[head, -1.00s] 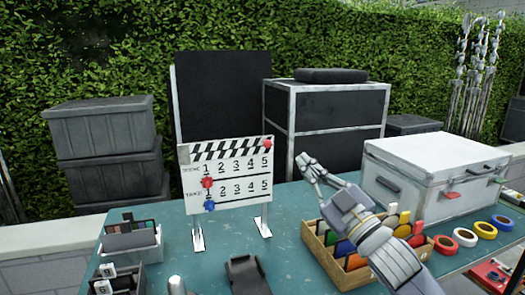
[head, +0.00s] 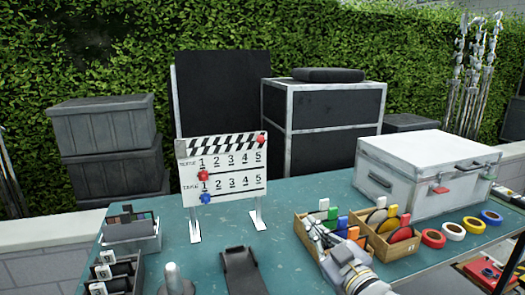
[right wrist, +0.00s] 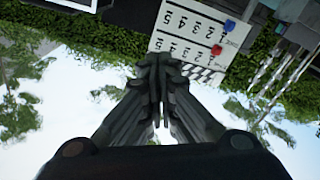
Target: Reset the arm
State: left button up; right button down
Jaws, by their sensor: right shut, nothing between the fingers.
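My right gripper (head: 312,224) is low at the right of the head view, in front of a wooden box of coloured discs (head: 383,243), with its arm coming from the bottom edge. In the right wrist view its fingers (right wrist: 160,62) are together with nothing between them. A white clapperboard (head: 232,182) stands upright on the table, with a red magnet (head: 203,175) and a blue magnet (head: 205,197) near its 1s and a red one (head: 261,139) at the top right corner. It shows upside down in the right wrist view (right wrist: 187,42). My left gripper is not in view.
The teal table (head: 212,255) holds a white case (head: 415,175), several tape rolls (head: 453,231), a black holder (head: 240,270), a grey post (head: 172,280) and small trays (head: 132,236) at left. Free table surface lies around the clapperboard's feet.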

jog(key=s+d+f+m+g+h, duration=0.1)
jog(key=s+f+m+g+h, duration=0.1)
jog(key=s+f, duration=0.35)
jog(key=s+d+f+m+g+h, duration=0.1)
jog(key=s+d+f+g, duration=0.1)
jog(key=f, duration=0.7)
jog(key=s+d+f+m+g+h, duration=0.1)
jog(key=s+d+f+g, duration=0.15)
jog(key=s+f, duration=0.5)
jog(key=s+d+f+m+g+h, duration=0.1)
jog(key=s+f+g, duration=0.3)
jog(key=s, duration=0.7)
jog(key=s+d+f+m+g+h, duration=0.1)
jog(key=s+d+f+m+g, duration=0.15)
jog(key=s+f, duration=0.5)
notch_tip(320, 180, down, 24)
jog(key=s+r+n+g, duration=0.1)
jog(key=s+g, duration=0.1)
jog(key=s+d+f+g, duration=0.1)
jog(key=s+d+f, duration=0.1)
jog(key=s+f, duration=1.5)
jog(key=shift+s+d+h, duration=0.25)
jog(key=shift+d+h, duration=0.05)
jog(key=shift+d, duration=0.1)
